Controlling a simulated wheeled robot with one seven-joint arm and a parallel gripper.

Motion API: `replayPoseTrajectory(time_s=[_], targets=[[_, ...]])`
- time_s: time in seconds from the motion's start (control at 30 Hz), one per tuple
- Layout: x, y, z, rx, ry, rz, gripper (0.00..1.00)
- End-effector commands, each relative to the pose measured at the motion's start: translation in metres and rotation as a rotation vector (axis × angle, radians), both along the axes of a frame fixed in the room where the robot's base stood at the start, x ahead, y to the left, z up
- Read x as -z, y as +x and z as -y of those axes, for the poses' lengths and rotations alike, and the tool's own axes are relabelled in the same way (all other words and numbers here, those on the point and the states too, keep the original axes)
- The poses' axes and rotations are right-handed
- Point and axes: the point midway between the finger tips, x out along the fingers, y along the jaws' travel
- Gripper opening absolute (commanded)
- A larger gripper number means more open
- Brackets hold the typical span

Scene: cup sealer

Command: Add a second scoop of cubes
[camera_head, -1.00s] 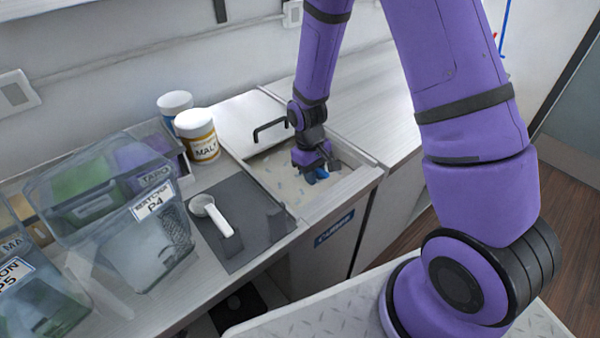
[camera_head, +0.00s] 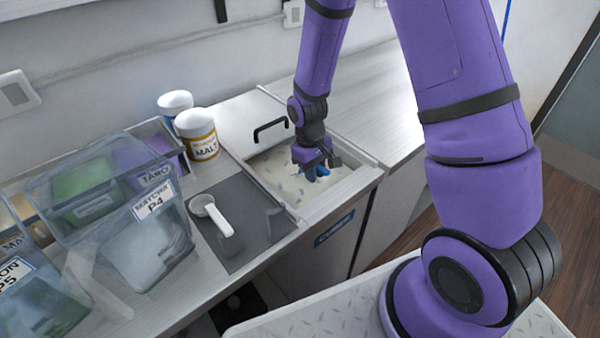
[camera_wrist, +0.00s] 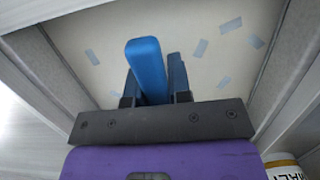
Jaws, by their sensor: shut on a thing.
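My gripper (camera_head: 316,166) is over the open cubes bin (camera_head: 272,186) in the counter, pointing down into it. In the wrist view, my gripper (camera_wrist: 160,88) is shut on a blue handle (camera_wrist: 148,66), which looks like that of a scoop. The blue thing also shows at the fingertips in the head view (camera_head: 322,171). Its far end is hidden, so I cannot tell whether it holds cubes. Pale contents with small bluish pieces (camera_wrist: 197,50) fill the bin beneath.
A bin lid with a black handle (camera_head: 270,130) lies behind the opening. A malt jar (camera_head: 198,136) and clear topping containers (camera_head: 150,240) stand farther left. The right counter is clear.

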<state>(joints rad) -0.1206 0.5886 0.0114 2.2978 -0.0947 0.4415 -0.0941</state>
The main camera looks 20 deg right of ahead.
Motion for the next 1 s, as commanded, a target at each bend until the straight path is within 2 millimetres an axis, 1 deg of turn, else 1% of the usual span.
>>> replayPoseTrajectory(time_s=[1.0], targets=[[-0.062,0.000,0.000,0.000,0.000,0.001,0.00]])
